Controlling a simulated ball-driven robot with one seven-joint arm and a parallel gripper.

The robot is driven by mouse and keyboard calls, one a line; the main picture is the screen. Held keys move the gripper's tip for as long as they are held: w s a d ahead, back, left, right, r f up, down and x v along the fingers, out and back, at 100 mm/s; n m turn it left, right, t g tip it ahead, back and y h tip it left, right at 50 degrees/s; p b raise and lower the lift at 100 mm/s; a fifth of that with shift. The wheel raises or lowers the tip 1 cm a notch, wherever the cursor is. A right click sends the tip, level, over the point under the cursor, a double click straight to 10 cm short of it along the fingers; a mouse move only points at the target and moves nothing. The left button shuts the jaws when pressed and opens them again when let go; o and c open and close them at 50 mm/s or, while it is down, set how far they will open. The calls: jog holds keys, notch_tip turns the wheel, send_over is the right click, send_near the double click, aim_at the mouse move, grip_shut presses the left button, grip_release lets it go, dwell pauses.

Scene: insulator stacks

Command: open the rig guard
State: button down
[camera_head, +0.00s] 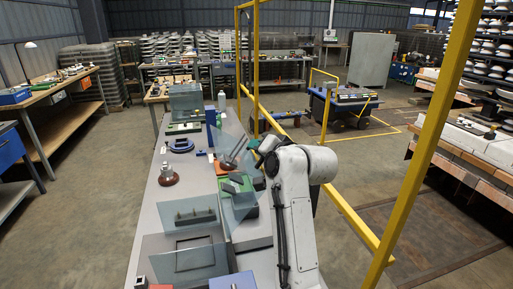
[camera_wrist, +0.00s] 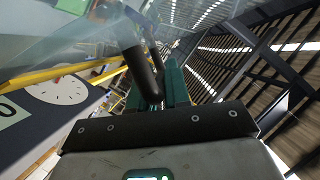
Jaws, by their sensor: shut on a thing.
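The rig guard (camera_head: 236,152) is a clear, tinted panel that stands tilted over the bench in the head view. Part of a clear panel (camera_wrist: 60,58) also crosses the upper left of the wrist view. A dark round bar, which looks like the guard's handle (camera_wrist: 143,72), runs between the green fingers of my gripper (camera_wrist: 160,88). My gripper is shut on this handle. In the head view my gripper (camera_head: 260,153) is beside the guard's right edge, partly hidden by my white arm. The guard's hinge cannot be made out.
The long grey bench (camera_head: 151,220) carries a brown insulator (camera_head: 168,174), a blue ring-shaped part (camera_head: 181,146) and another clear-sided box (camera_head: 186,99). A dial (camera_wrist: 57,88) shows close by in the wrist view. Yellow frame posts (camera_head: 422,165) stand to the right. The floor at left is free.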

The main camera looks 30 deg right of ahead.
jog(key=shift+f, duration=0.15)
jog(key=c, duration=1.2)
grip_release()
jog(key=shift+o, duration=0.2)
jog(key=b+v, duration=0.1)
jog(key=v, duration=0.9)
jog(key=shift+s+b, duration=0.3)
jog(key=shift+b, duration=0.05)
jog(key=shift+a, duration=0.1)
